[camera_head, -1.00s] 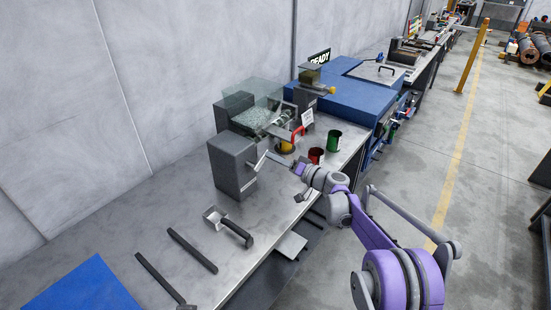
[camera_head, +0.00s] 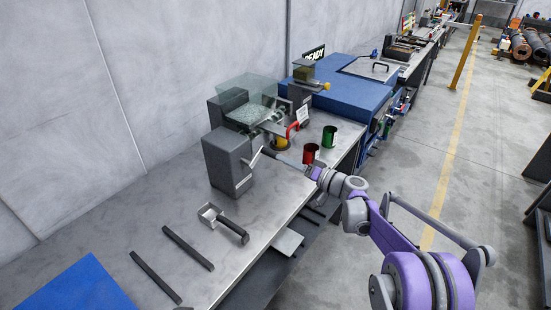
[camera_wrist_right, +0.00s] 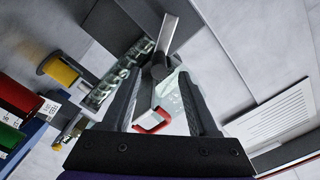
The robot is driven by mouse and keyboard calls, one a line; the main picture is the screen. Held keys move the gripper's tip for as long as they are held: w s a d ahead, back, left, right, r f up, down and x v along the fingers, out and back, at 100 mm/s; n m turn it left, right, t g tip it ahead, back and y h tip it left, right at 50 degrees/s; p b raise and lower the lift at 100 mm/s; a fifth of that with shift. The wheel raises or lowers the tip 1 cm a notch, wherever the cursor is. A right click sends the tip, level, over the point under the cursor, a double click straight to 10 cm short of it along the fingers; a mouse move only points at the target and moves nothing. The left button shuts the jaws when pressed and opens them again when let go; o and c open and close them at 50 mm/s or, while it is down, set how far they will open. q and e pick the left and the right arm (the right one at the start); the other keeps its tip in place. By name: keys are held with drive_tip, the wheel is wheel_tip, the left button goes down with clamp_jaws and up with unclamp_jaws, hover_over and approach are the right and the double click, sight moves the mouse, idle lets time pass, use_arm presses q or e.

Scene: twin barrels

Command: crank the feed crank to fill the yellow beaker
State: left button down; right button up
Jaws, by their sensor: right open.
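The feed crank appears to be the bright metal arm (camera_head: 255,160) on the side of a dark grey box. In the right wrist view, a metal arm (camera_wrist_right: 172,35) with a dark knob (camera_wrist_right: 160,66) shows between my finger tips; contact cannot be told. My right gripper (camera_head: 273,154) is open at the crank, its fingers (camera_wrist_right: 163,80) on both sides of the knob. The yellow beaker (camera_head: 282,143) stands behind the gripper, partly hidden under the feeder; it also shows in the right wrist view (camera_wrist_right: 62,70). My left gripper is not in view.
A red beaker (camera_head: 310,153) and a green beaker (camera_head: 330,136) stand right of the yellow one. A red handle (camera_head: 293,129) is above the yellow beaker. A clear hopper (camera_head: 250,108) holds pale pieces. A scoop (camera_head: 224,222) and dark bars (camera_head: 187,247) lie on the bench.

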drive_tip(key=v, duration=0.4)
idle(0.3)
